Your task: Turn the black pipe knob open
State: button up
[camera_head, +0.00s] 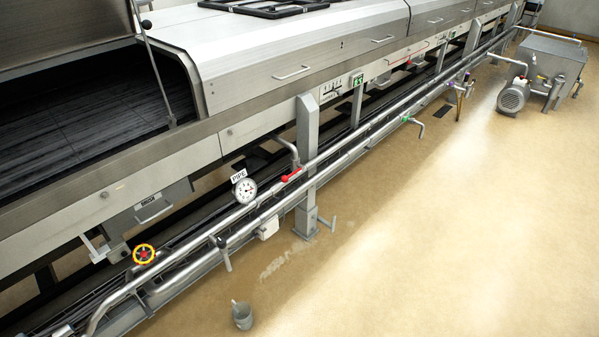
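A small black knob (221,242) sits on the lower grey pipe (182,277), left of the support post. A short pipe stub (227,262) hangs down just below the knob. The knob is small in the picture, so I cannot tell its exact turn position. A round white gauge (245,190) with a "PIPE" label (238,177) stands above and to its right. My gripper and arm are not in view.
A support post (307,150) stands beside the pipes. A grey bucket (242,315) is on the floor. The tan floor (430,240) at right is largely clear.

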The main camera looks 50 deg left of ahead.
aim_at(221, 241)
jog(key=u, duration=2.7)
jog(key=i, duration=1)
jog(key=z, duration=0.05)
